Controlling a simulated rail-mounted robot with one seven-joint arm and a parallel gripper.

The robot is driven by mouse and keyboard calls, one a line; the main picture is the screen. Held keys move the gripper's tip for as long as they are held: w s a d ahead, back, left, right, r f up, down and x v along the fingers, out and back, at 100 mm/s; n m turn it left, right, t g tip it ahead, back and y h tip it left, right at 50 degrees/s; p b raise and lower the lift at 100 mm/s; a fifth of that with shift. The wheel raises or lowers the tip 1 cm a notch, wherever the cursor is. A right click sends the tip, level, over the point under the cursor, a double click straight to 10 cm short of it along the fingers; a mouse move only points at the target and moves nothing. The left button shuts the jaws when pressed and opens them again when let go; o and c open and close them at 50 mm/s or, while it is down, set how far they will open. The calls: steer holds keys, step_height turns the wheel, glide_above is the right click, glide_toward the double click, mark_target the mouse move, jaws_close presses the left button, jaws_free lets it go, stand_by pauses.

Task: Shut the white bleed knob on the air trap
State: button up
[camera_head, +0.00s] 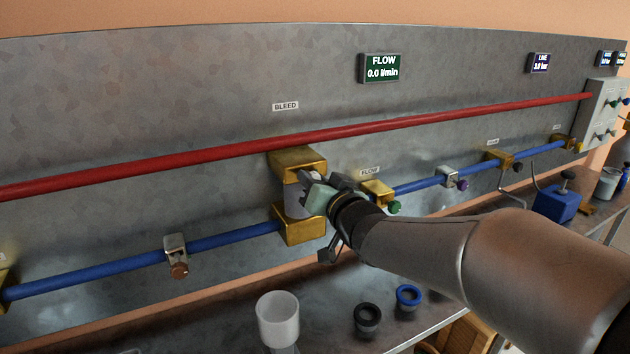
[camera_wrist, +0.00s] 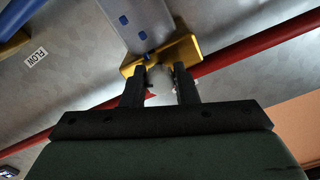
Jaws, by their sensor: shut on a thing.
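The air trap (camera_head: 293,200) is a grey body between two gold blocks under the BLEED label, and its body also shows in the wrist view (camera_wrist: 133,20). My gripper (camera_head: 314,192) is at the front of the trap and hides much of it. In the wrist view my gripper (camera_wrist: 160,76) has its two dark fingers on either side of a small pale round knob (camera_wrist: 159,80) in front of the gold block (camera_wrist: 170,56). The gripper is shut on this knob, which looks greyish white in shadow. Its turned angle cannot be told.
A red pipe (camera_head: 180,156) runs above the trap and a blue pipe (camera_head: 110,267) at its lower level. A gold valve with a green knob (camera_head: 395,207) sits close right of my gripper. A white cup (camera_head: 278,320) and dark (camera_head: 367,318) and blue (camera_head: 408,297) rings stand below.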

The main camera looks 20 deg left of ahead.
steer(key=m+p, duration=0.2)
steer(key=m, duration=0.4)
steer(key=shift+r+m, duration=0.1)
steer(key=shift+m, duration=0.2)
steer(key=m+p, duration=0.1)
steer(key=m, duration=0.3)
steer(key=shift+p, duration=0.35)
steer(key=shift+m+p, duration=0.5)
steer(key=shift+m, duration=0.8)
steer(key=o, duration=1)
steer(key=b+v, duration=0.1)
steer(key=v, duration=1.6)
steer(key=shift+s+d, duration=0.15)
